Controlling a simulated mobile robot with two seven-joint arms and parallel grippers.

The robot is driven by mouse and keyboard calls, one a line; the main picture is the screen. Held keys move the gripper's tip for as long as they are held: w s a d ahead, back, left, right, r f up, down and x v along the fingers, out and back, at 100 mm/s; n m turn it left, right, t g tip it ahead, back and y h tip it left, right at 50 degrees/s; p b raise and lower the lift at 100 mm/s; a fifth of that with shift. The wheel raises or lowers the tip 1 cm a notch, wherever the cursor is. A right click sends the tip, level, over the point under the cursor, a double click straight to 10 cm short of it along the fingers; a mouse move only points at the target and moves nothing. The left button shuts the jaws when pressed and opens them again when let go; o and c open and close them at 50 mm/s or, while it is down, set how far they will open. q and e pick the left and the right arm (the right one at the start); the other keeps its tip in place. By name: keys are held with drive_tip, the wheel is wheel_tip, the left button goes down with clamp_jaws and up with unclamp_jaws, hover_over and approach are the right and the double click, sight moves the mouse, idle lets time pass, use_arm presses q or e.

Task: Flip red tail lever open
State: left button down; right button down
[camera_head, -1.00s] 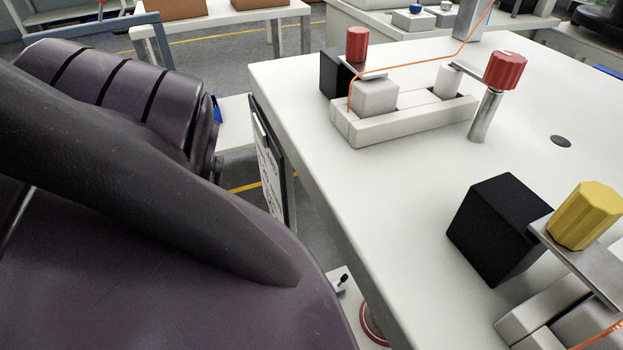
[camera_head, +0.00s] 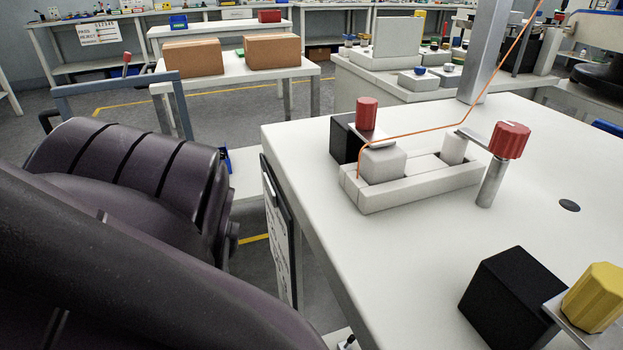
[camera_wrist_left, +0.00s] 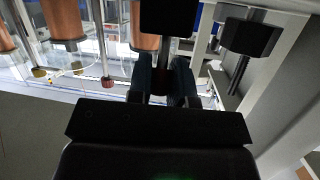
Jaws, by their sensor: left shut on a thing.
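In the head view, a white fixture (camera_head: 420,188) on the table carries two red-knobbed levers. One has a red cylindrical knob (camera_head: 367,114) on a metal plate at its left end. The other has a faceted red knob (camera_head: 509,140) on a metal arm above a post at its right end. I cannot tell which one is the tail lever. My left arm fills the left of the head view, with its gripper out of that picture. In the left wrist view, my left gripper (camera_wrist_left: 177,90) is shut on a dark part, mostly hidden between the fingers. My right gripper is not in view.
An orange wire (camera_head: 430,131) runs over the fixture and up beside a metal column (camera_head: 487,55). A black block (camera_head: 507,290) and a yellow-knobbed lever (camera_head: 594,297) stand at the front right. The white table (camera_head: 400,260) is clear between.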

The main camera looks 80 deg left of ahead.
use_arm(q)
drive_tip(key=c, duration=1)
unclamp_jaws()
drive_tip(key=shift+c, duration=0.2)
drive_tip(key=shift+s, duration=0.2)
drive_tip(key=p+v, duration=0.2)
drive_tip(key=v, duration=0.8)
drive_tip(key=shift+s, duration=0.15)
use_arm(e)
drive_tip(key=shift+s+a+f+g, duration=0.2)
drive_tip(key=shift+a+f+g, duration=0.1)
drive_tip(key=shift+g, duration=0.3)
use_arm(q)
drive_tip(key=shift+r, duration=0.15)
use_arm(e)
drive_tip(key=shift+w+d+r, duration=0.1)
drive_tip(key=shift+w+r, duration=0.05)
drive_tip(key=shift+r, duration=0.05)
